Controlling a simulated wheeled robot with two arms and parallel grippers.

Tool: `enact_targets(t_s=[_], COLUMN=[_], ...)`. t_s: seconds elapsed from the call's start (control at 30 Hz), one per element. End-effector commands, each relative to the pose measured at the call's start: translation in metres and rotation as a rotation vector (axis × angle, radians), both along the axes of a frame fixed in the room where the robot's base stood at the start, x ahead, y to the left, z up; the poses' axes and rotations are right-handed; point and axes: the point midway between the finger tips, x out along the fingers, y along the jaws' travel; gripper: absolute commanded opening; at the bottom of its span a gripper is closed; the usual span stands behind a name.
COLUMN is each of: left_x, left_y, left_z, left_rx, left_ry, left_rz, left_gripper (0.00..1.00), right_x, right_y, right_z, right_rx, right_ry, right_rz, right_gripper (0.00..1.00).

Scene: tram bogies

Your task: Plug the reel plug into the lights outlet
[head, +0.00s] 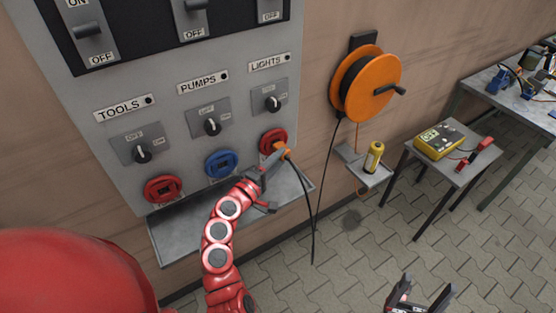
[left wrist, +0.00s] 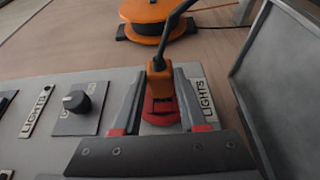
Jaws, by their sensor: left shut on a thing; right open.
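The orange reel plug (head: 283,149) is at the red lights outlet (head: 272,138), under the LIGHTS label. In the left wrist view the plug (left wrist: 159,78) lies over the red outlet (left wrist: 160,108), and I cannot tell whether it is fully seated. My left gripper (head: 271,160) is shut on the plug, a finger on each side in the left wrist view. A black cable runs from the plug and hangs down. The orange cable reel (head: 374,88) hangs on the wall to the right. My right gripper (head: 420,296) is open and empty at the bottom, over the floor.
The panel has a red tools outlet (head: 163,189) and a blue pumps outlet (head: 221,163), with switches above. A metal ledge (head: 176,240) juts out below. A small shelf holds a yellow cylinder (head: 374,158). A table to the right carries a yellow box (head: 438,140).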

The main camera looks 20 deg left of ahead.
Motion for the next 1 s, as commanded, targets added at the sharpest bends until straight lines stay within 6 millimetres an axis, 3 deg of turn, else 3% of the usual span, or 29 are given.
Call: enact_targets(t_s=[0.63, 0.67, 0.7, 0.83, 1.0], left_x=[0.0055, 0.0055, 0.0053, 0.0052, 0.0051], left_y=[0.0069, 0.0067, 0.0065, 0.0064, 0.0063], left_z=[-0.0003, 0.0000, 0.0001, 0.0000, -0.0002], left_rx=[0.000, 0.000, 0.000, 0.000, 0.000], left_ry=[0.000, 0.000, 0.000, 0.000, 0.001], left_rz=[0.001, 0.000, 0.000, 0.000, 0.000], left_gripper=[0.00, 0.45, 0.52, 0.76, 0.77], right_x=[0.0000, 0.0001, 0.0000, 0.0000, 0.0000], right_y=[0.0000, 0.0000, 0.0000, 0.0000, 0.0000], right_z=[-0.0044, -0.0039, -0.0037, -0.0038, -0.0038], right_rx=[0.000, 0.000, 0.000, 0.000, 0.000], right_ry=[0.000, 0.000, 0.000, 0.000, 0.000], right_rz=[0.000, 0.000, 0.000, 0.000, 0.000], right_gripper=[0.76, 0.76, 0.76, 0.76, 0.76])
